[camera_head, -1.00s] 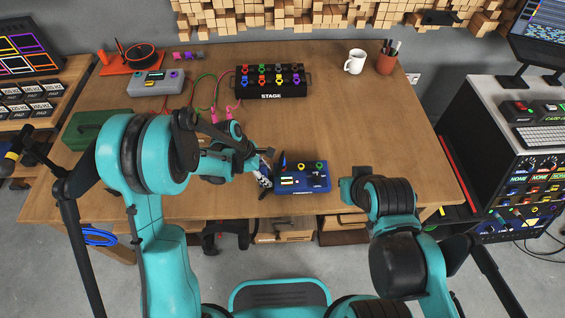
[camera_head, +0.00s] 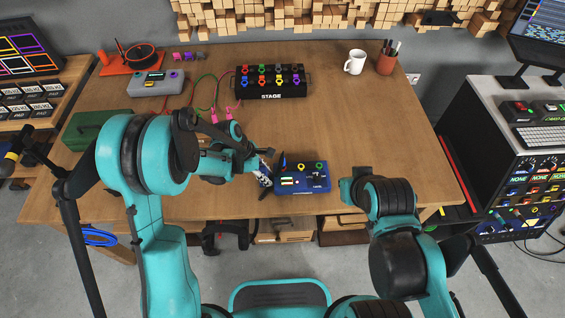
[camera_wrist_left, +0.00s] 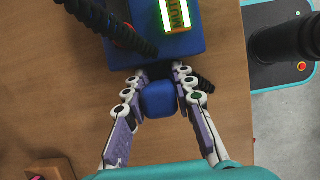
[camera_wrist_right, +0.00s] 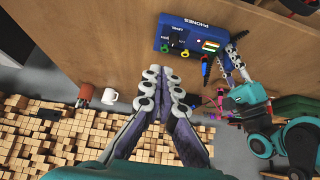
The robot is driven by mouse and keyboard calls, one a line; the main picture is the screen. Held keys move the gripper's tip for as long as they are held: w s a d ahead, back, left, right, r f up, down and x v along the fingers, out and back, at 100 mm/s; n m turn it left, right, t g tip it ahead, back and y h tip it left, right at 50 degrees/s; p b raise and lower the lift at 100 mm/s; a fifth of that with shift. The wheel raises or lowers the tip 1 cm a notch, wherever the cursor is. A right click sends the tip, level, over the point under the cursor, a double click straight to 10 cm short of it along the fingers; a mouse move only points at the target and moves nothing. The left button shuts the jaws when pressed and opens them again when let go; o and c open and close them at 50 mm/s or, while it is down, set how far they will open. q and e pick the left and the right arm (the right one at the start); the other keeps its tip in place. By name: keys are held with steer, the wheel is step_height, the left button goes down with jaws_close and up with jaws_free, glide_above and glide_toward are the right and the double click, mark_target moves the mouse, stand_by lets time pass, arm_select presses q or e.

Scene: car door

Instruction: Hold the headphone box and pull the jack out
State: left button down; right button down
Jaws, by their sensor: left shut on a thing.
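The blue headphone box (camera_head: 316,179) lies on the wooden table's front part, with coloured knobs and a lit panel; it also shows in the right wrist view (camera_wrist_right: 185,30). My left gripper (camera_head: 265,174) is at the box's left side. In the left wrist view its fingers (camera_wrist_left: 160,88) are shut on a small blue block, which looks like the jack's body (camera_wrist_left: 159,101), close to the box's edge (camera_wrist_left: 185,52). Whether the plug is still seated is hidden. My right gripper (camera_wrist_right: 162,75) is shut and empty, away from the box; in the head view its fingers are hard to see.
A black STAGE box (camera_head: 272,96), a grey device (camera_head: 155,83), a white mug (camera_head: 355,62) and a pen cup (camera_head: 387,62) stand farther back. The table right of the headphone box is clear.

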steer(key=c, duration=1.5)
jaws_free()
steer(key=shift+w+a+r, duration=0.1)
steer(key=shift+w, duration=0.05)
steer(key=g, duration=0.7)
glide_above(284, 158)
step_height(284, 158, down, 7)
steer(key=shift+r, duration=0.1)
steer(key=shift+w+a+f, duration=0.15)
steer(key=shift+a+f, duration=0.05)
steer(key=shift+f, duration=0.05)
